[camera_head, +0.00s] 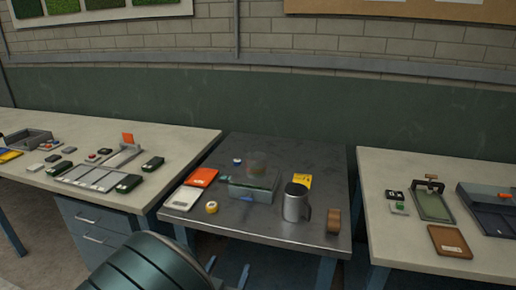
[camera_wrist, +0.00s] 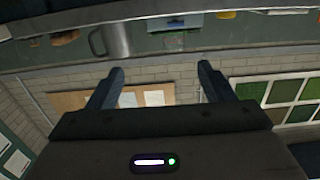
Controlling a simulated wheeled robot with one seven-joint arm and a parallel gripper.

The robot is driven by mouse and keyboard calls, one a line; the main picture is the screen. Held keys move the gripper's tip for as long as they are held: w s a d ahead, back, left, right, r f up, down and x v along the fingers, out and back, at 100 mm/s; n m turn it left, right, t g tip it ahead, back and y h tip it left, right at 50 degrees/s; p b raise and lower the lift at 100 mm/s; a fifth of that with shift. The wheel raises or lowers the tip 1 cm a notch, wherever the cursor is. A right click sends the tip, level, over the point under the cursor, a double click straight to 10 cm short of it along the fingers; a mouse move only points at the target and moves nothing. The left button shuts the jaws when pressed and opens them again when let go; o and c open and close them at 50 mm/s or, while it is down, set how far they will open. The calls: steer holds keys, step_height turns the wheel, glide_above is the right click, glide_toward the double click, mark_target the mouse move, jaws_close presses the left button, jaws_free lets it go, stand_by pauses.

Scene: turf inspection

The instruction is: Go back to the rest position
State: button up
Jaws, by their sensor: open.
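My gripper (camera_wrist: 160,78) shows in the wrist view with its two dark fingers spread wide and nothing between them. That view is upside down: the wall lies behind the fingers and the table edge runs along the top. A metal mug (camera_wrist: 112,40) appears there, apart from the fingers. In the head view, a dark green rounded part of my arm fills the bottom left, in front of the tables. I cannot make out the fingers clearly in that view.
The middle metal table (camera_head: 275,222) holds a steel mug (camera_head: 296,203), a clear box (camera_head: 253,187), a tape roll (camera_head: 211,207), an orange-topped item (camera_head: 201,177) and a brown roll (camera_head: 333,221). Side benches (camera_head: 375,240) hold trays and small devices. A brick wall (camera_head: 270,45) stands behind.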

steer(key=w+d+g+y, duration=0.1)
steer(key=w+g+y, duration=0.3)
steer(key=w, duration=0.1)
steer(key=s+d+r+n+g+y+p, duration=0.2)
steer(key=s+d+r+g+y, duration=0.2)
steer(key=d+r+g, duration=0.3)
steer(key=s+d+r+n+g+h, duration=0.1)
steer(key=s+d+r+g+h, duration=0.2)
steer(key=s+d, duration=1.1)
step_height(320, 180, up, 3)
steer(key=shift+s+d+r, duration=0.15)
steer(key=shift+d, duration=0.25)
